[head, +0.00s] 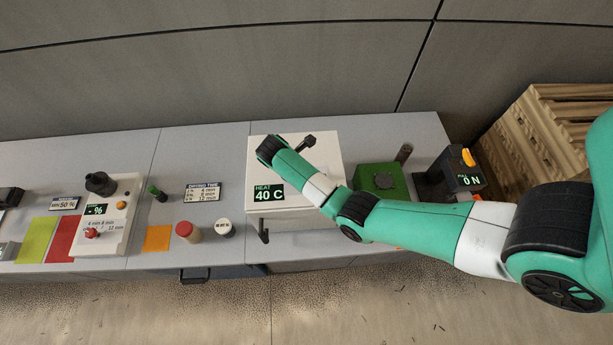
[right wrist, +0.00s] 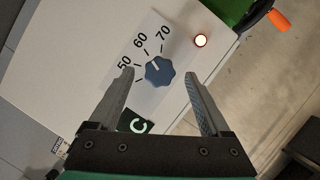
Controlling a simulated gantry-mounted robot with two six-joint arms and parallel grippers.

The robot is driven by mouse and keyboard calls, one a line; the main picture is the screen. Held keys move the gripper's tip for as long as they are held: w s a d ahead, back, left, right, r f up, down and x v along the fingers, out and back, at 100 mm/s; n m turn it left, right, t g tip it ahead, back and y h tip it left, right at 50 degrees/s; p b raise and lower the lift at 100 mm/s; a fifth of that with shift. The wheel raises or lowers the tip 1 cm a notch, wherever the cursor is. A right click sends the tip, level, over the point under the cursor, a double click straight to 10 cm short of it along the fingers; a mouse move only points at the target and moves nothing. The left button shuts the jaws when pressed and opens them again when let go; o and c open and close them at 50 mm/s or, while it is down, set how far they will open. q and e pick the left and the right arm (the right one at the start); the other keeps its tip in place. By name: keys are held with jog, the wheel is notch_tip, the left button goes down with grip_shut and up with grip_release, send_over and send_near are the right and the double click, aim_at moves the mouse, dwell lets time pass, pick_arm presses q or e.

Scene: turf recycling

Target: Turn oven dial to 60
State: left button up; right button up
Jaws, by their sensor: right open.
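The oven is a white box (head: 325,165) on the bench in the head view, with a display reading "HEAT 40 C" (head: 268,193). In the right wrist view its blue lobed dial (right wrist: 160,74) sits on the white panel beside the printed marks 50, 60 and 70. A pale pointer mark is on the dial's upper left side; its exact setting is hard to read. My right gripper (right wrist: 158,76) is open, its two fingers on either side of the dial with gaps visible. In the head view my right arm hides the dial. My left gripper is not in view.
A lit round lamp (right wrist: 200,40) is beside the dial. A green machine (head: 380,182) stands right of the oven. A dark handle (head: 263,231) sticks out at the oven's front. A white control box (head: 104,220) and coloured mats are at the left.

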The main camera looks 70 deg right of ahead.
jog(key=p+v, duration=0.5)
jog(key=v, duration=0.5)
